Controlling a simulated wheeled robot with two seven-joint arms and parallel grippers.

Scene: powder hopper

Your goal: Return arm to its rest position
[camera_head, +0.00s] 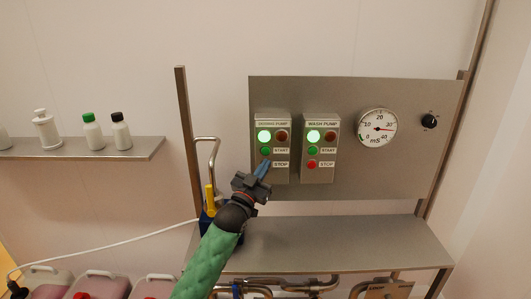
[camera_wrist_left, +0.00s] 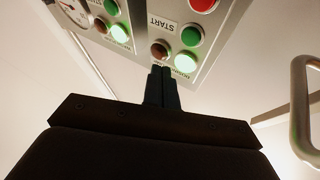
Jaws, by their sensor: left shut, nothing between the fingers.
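My left gripper (camera_head: 264,168) is in front of the left pump box (camera_head: 285,121) in the head view, its fingertips over the lower left of the box. They hide that box's stop button there. The fingers are together and empty. In the left wrist view the shut fingers (camera_wrist_left: 161,85) point at the box, which appears upside down, with a dark lamp (camera_wrist_left: 160,48) just past the tips. I cannot tell whether the tips touch the box. The box's green lamp (camera_head: 264,136) is lit. My right gripper is not in view.
The wash pump box (camera_head: 320,122), its green lamp lit, a round dial (camera_head: 377,128) and a black knob (camera_head: 429,121) share the panel. A steel shelf (camera_head: 330,241) lies below. A bent metal pipe (camera_head: 217,160) stands left of my gripper. Bottles stand on a wall shelf (camera_head: 90,148).

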